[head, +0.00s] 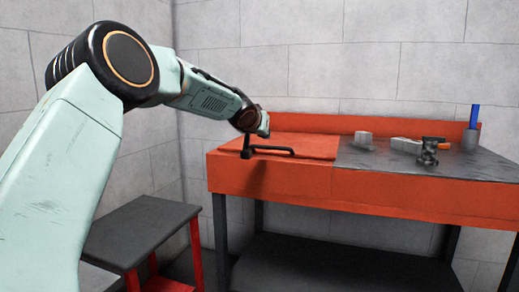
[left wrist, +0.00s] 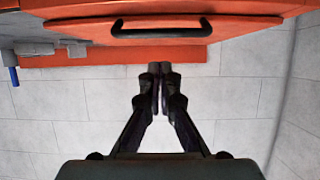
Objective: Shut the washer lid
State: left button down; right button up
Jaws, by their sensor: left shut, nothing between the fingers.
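The orange washer (head: 290,185) stands against the back wall. Its orange lid (head: 310,146) lies flat, or nearly so, over the left part of the top; I cannot tell whether a small gap is left under it. A black bar handle (head: 275,150) sits at the lid's front edge and also shows in the left wrist view (left wrist: 162,32). My left gripper (head: 246,154) is shut and empty at the left end of the handle in the head view. In the left wrist view its fingertips (left wrist: 160,70) are together, apart from the handle in the picture. My right gripper is not in view.
A grey work surface (head: 390,160) right of the lid holds grey parts, a dark metal piece (head: 428,151) and a cup (head: 469,140) with a blue stick. A low dark table (head: 140,230) with red legs stands at the lower left. A dark shelf (head: 330,265) lies below.

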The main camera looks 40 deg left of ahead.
pick_arm(q)
jog(key=shift+s+d+f+b, duration=0.1)
jog(key=shift+s+d+b, duration=0.15)
jog(key=shift+s, duration=0.45)
jog(key=shift+s+d+f+b, duration=0.1)
jog(key=shift+s+d+b, duration=0.1)
jog(key=shift+s, duration=0.45)
jog(key=shift+s+d+f+b, duration=0.15)
jog(key=shift+s+b, duration=0.1)
jog(key=shift+s, duration=0.45)
